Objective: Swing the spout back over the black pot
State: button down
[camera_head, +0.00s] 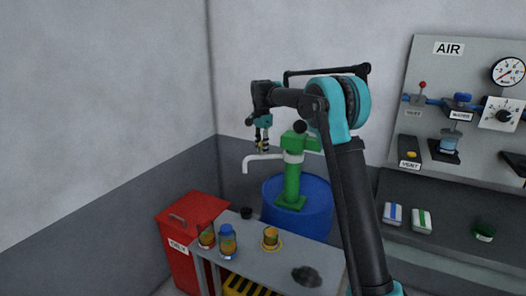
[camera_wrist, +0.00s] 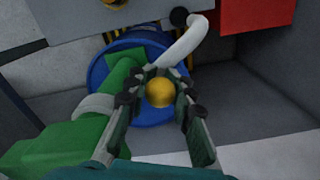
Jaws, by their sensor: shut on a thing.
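A green pump (camera_head: 292,178) stands at the blue drum, with a white spout (camera_head: 262,157) reaching left and bending down at its end. In the wrist view the white spout (camera_wrist: 184,42) curves away past my fingers. My gripper (camera_head: 263,146) is shut on a brass knob (camera_wrist: 160,93) at the spout, seen between the fingers in the wrist view. The small black pot (camera_head: 246,213) stands at the table's back edge, below the spout's end in the head view. In the wrist view the black pot (camera_wrist: 180,17) shows just beside the spout's end, so exact alignment is unclear.
The blue drum (camera_head: 318,219) stands behind the grey table (camera_head: 258,271). Jars (camera_head: 228,243), an amber cup (camera_head: 270,238) and a dark coil (camera_head: 306,275) are on the table. A red bin (camera_head: 176,258) stands left. The AIR panel (camera_head: 440,120) is at right.

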jog(key=shift+w+m, duration=0.3)
jog(key=shift+w, duration=0.15)
jog(key=c, duration=1.3)
grip_release()
jog(key=shift+a, duration=0.1)
notch_tip(320, 180, up, 12)
